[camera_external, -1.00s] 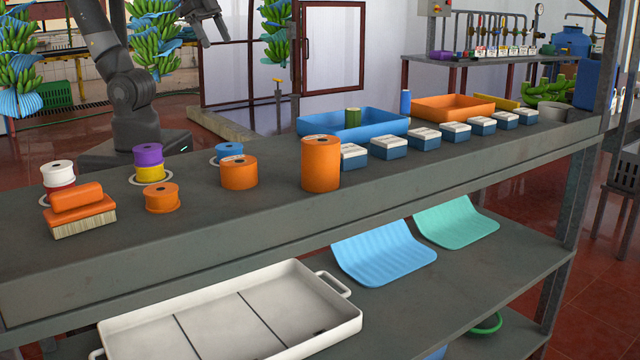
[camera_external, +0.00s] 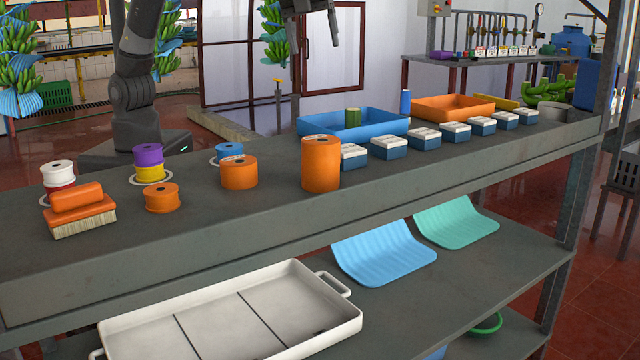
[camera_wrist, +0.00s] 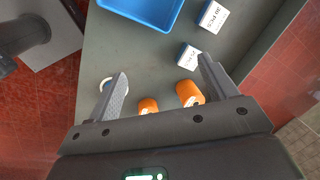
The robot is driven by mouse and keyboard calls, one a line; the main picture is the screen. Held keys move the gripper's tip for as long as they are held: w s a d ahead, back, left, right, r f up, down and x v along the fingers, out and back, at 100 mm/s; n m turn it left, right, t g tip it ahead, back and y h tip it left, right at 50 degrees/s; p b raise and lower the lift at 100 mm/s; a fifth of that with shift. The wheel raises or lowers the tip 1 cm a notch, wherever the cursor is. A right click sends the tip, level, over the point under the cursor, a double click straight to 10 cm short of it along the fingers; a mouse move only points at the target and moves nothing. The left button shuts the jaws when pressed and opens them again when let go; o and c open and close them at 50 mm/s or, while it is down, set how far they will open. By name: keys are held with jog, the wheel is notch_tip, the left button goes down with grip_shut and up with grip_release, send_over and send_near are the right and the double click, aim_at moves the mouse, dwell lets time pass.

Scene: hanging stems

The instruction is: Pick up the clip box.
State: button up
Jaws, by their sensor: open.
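Several small boxes with blue bodies and white lids stand in a row on the grey shelf; I take these as the clip boxes. The nearest one (camera_external: 353,157) is partly behind a tall orange cylinder, and another clip box (camera_external: 389,147) is to its right. In the wrist view, two show below me: one box (camera_wrist: 213,17) with black print on its lid, and one (camera_wrist: 188,57) near the right finger. My gripper (camera_external: 318,32) is high above the shelf's back side, open and empty. Its spread fingers (camera_wrist: 162,68) also show in the wrist view, apart from every box.
The tall orange cylinder (camera_external: 320,164) stands in front of the row. Spools and a brush (camera_external: 80,224) occupy the left. The shelf's front strip is clear.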

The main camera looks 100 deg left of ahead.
jog(key=w+d+f+m, duration=0.4)
jog(key=w+d+f, duration=0.2)
jog(key=d, duration=0.1)
jog(key=m+y, duration=0.1)
jog(key=m, duration=0.3)
send_near(348, 148)
jog(key=shift+g, duration=0.5)
jog(key=f, duration=0.2)
jog(key=w+f, duration=0.1)
jog(key=f, duration=0.1)
jog(key=shift+d+f, duration=0.1)
jog(key=shift+d, duration=0.05)
jog(key=shift+w+a+f, duration=0.15)
jog(key=shift+f, duration=0.85)
jog(key=shift+w+a+f, duration=0.1)
jog(key=shift+a+f, duration=0.05)
jog(key=shift+f, duration=0.8)
jog(key=shift+w+a+f, duration=0.15)
jog(key=shift+a+f, duration=0.05)
jog(key=shift+f, duration=0.8)
jog(key=shift+c, duration=0.4)
jog(key=c, duration=1)
jog(key=shift+r, duration=0.15)
